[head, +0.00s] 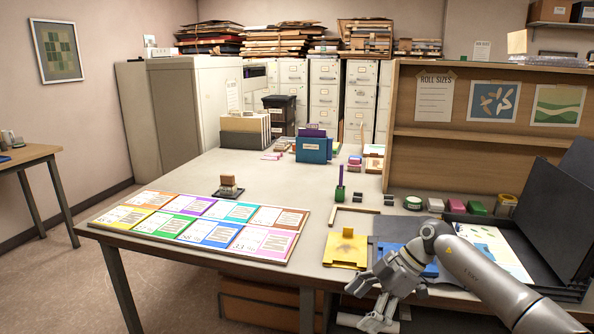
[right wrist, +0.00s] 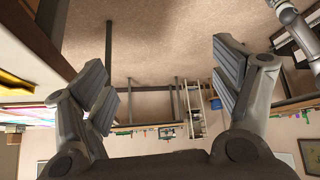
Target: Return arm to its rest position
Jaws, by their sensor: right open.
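My right arm (head: 480,270) comes in from the lower right of the head view, grey and white. Its gripper (head: 368,303) is at the front edge of the table, low in the picture, with its fingers spread. In the right wrist view the same gripper (right wrist: 165,85) has its two ribbed dark fingers wide apart, with nothing between them. That view looks past the fingers to the floor and appears upside down. My left gripper shows in neither view.
A coloured card board (head: 200,225) lies at the front left. A wooden shelf panel (head: 480,140) stands at the right. The table's middle is largely bare.

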